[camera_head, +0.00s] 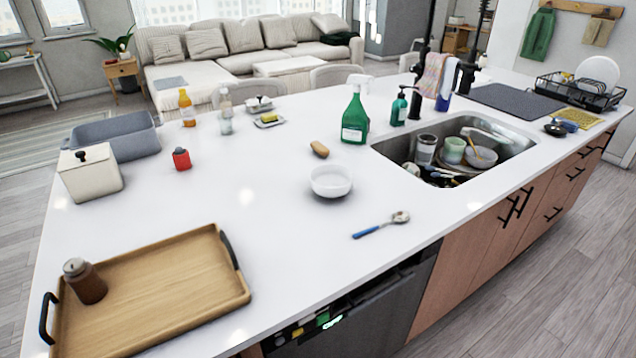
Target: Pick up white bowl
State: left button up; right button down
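The white bowl (330,182) stands upright on the white island top, near the middle of the head view. It looks empty. Nothing touches it that I can see. Neither of my grippers shows in this view, so their openings and their places relative to the bowl are not visible.
A spoon with a blue handle (381,225) lies right and in front of the bowl, and a brown sponge-like item (320,149) lies behind it. A wooden tray (190,290) lies front left.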

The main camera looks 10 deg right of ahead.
aim_at(330, 181)
jog(key=z, duration=2.45)
jog(key=i, duration=2.9)
jog(key=u, duration=3)
